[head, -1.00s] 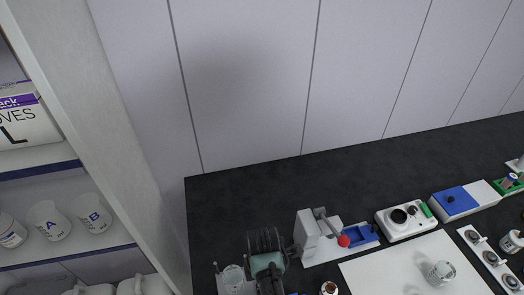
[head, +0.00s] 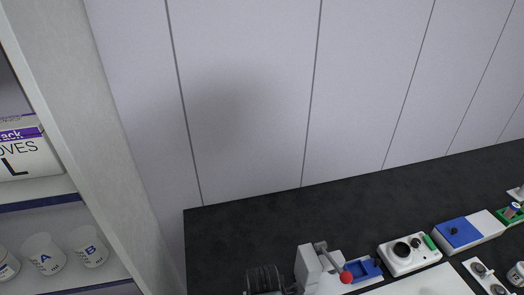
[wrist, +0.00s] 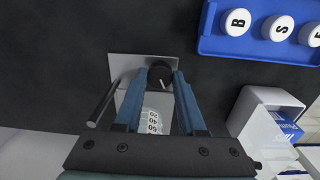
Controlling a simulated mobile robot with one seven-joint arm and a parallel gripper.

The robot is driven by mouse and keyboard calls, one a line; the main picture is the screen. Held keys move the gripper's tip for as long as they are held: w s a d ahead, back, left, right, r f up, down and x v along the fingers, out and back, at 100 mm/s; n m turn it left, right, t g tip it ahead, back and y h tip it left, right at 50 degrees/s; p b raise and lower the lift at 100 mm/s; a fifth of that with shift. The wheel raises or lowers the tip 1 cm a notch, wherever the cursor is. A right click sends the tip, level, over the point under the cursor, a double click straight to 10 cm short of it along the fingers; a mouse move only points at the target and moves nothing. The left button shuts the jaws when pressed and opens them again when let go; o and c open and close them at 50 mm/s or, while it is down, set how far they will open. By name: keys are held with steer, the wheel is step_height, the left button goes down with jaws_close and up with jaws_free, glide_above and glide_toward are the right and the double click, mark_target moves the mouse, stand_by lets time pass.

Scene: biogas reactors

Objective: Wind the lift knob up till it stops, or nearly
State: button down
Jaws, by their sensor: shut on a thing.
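In the wrist view a round black knob (wrist: 162,74) with a light pointer mark sits between the tips of my gripper (wrist: 161,78). The two blue fingers are closed on its sides. The knob is at a grey stand plate (wrist: 126,67) on the dark bench. A clear graduated vessel (wrist: 154,122) with numbers shows between the fingers, nearer the palm. A dark rod (wrist: 101,103) stands just left of the left finger. Knob, stand and fingers are below the edge of the head view. The fingers hide parts of the stand.
In the wrist view a blue tray (wrist: 233,46) with lettered white caps lies upper right. A grey open box (wrist: 268,106) stands right of the fingers. The head view shows a red-balled lever (head: 346,278), a white device (head: 407,256), a shelf at left and bare bench (head: 235,228).

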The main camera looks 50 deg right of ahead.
steer(key=shift+m+p, duration=0.35)
steer(key=shift+m, duration=1.15)
steer(key=c, duration=0.5)
jaws_free()
step_height(320, 180, up, 13)
steer(key=shift+b, duration=0.45)
steer(key=shift+a, duration=0.1)
